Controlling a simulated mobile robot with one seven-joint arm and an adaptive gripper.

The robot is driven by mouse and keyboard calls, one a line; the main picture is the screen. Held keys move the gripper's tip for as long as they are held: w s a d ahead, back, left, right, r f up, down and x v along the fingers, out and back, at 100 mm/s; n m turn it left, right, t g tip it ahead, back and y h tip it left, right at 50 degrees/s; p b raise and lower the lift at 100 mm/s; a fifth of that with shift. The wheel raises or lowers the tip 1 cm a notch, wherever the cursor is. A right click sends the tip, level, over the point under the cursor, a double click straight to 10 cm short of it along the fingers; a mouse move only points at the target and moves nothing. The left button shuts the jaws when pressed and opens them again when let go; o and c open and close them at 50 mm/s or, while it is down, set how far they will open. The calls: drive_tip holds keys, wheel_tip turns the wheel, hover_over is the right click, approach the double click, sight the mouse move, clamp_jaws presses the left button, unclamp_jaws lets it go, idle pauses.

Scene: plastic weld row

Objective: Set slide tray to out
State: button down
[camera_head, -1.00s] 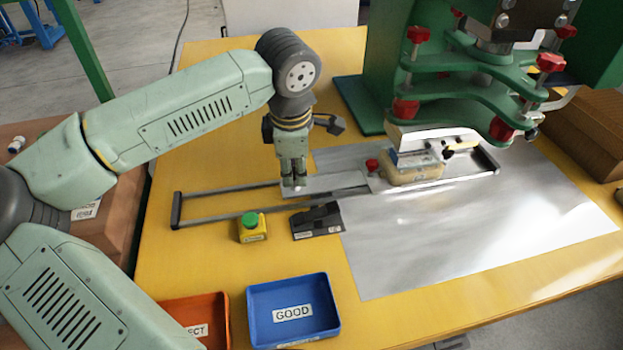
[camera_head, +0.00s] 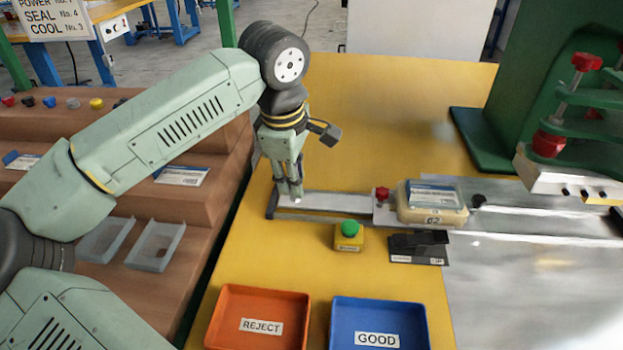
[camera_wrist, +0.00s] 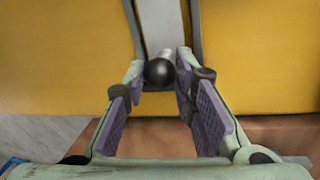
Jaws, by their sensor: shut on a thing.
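The slide tray (camera_head: 384,211) is a grey plate with a red knob (camera_head: 382,193). It carries a beige block with a labelled clear pack (camera_head: 432,200) on top. It sits on the rails left of the press, clear of the press head. A flat grey bar (camera_head: 341,202) runs left from it to my gripper (camera_head: 295,195), near the rails' left end stop (camera_head: 271,204). In the wrist view, my gripper (camera_wrist: 162,80) is shut on the black ball knob (camera_wrist: 158,72) at the bar's end. The exact finger contact is partly hidden.
A green-topped yellow button box (camera_head: 349,237) and a black device (camera_head: 418,247) stand in front of the rails. An orange REJECT bin (camera_head: 233,304) and blue GOOD bin (camera_head: 341,310) are nearer. The green press (camera_head: 555,110) stands right. The yellow table behind the rails is clear.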

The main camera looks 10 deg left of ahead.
drive_tip(key=shift+a, duration=0.25)
drive_tip(key=c, duration=1.3)
unclamp_jaws()
drive_tip(key=shift+a, duration=0.1)
drive_tip(key=shift+r, duration=0.15)
drive_tip(key=r, duration=0.4)
drive_tip(key=s+r, duration=0.1)
drive_tip(key=r, duration=0.2)
drive_tip(key=s+r, duration=0.1)
drive_tip(key=r, duration=0.3)
drive_tip(key=shift+s+a+r, duration=0.15)
drive_tip(key=shift+r, duration=0.15)
